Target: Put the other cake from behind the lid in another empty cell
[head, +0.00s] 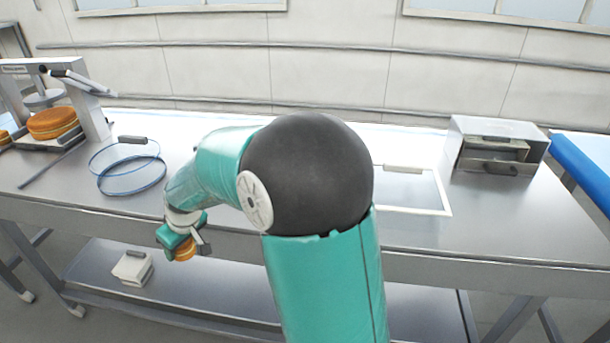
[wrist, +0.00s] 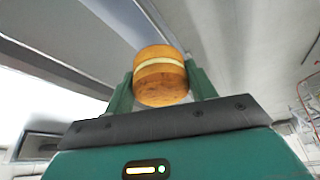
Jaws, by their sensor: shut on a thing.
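My gripper (head: 184,245) is in front of the bench's front edge, left of centre in the head view. It is shut on a small round cake (head: 184,253), orange-brown with a pale cream band. In the wrist view the cake (wrist: 160,75) sits between the two green fingers of my gripper (wrist: 161,84). I cannot pick out for certain the lid or a container with cells. My arm hides the middle of the bench.
The metal bench (head: 60,190) carries a press-like stand with a large layered cake (head: 52,123), blue wire rings (head: 130,175), a white-framed panel (head: 432,211) and a grey metal box (head: 497,148). A small white box (head: 132,268) is on the lower shelf (head: 195,297).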

